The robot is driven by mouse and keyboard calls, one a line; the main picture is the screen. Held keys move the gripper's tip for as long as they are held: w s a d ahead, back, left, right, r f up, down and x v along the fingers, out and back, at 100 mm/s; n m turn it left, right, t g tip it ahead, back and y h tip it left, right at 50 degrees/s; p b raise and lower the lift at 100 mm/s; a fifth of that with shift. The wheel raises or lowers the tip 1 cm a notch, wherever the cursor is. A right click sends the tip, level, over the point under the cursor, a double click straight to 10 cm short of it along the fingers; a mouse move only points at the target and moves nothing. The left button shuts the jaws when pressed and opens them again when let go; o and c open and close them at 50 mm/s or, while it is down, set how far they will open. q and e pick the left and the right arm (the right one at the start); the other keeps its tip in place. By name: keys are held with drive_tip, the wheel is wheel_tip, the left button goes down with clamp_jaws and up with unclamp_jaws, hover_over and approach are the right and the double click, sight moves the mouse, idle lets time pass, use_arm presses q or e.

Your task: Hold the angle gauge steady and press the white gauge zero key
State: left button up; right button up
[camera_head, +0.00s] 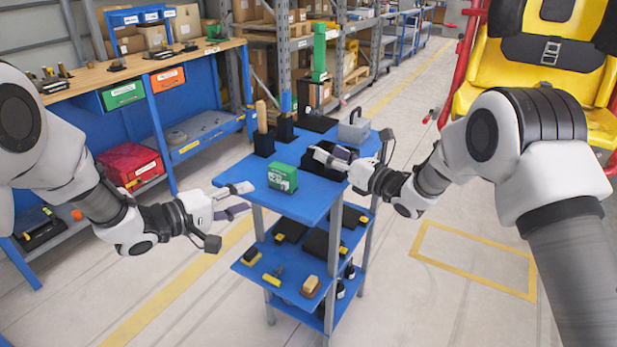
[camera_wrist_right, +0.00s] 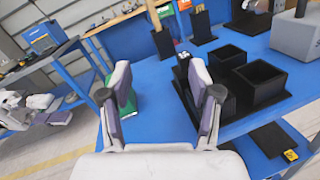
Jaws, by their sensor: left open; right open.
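A green block with white markings (camera_head: 283,177) stands on the blue cart top (camera_head: 320,196), near its left front edge. It is partly hidden behind a finger in the right wrist view (camera_wrist_right: 129,105). A small dark block with a white patch (camera_wrist_right: 182,58) stands at the corner of the black tray; I cannot tell which of the two is the angle gauge, and no zero key can be made out. My left gripper (camera_head: 241,199) is open and empty, left of the green block. My right gripper (camera_head: 328,160) is open and empty by the tray; its fingers show spread (camera_wrist_right: 162,85).
The black compartment tray (camera_wrist_right: 257,84) and a grey case (camera_head: 354,129) stand on the cart's right side. Black holders (camera_head: 264,143) with upright tools stand at the back. A blue workbench (camera_head: 152,80) is at left. Cart top front of the green block is clear.

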sight(271, 165)
drive_tip(key=s+a+f+n+g, duration=0.1)
drive_tip(key=a+n, duration=0.1)
drive_tip(key=s+a+f+n+g+y, duration=0.1)
drive_tip(key=a+n, duration=0.1)
drive_tip(key=s+a+f+n+g+y, duration=0.1)
drive_tip(key=s+a+n, duration=0.1)
drive_tip(key=shift+a, duration=0.2)
drive_tip(key=shift+w+a+g+y, duration=0.1)
drive_tip(key=shift+a+g+y, duration=0.2)
drive_tip(key=x, duration=0.6)
drive_tip(key=shift+w+a, duration=0.3)
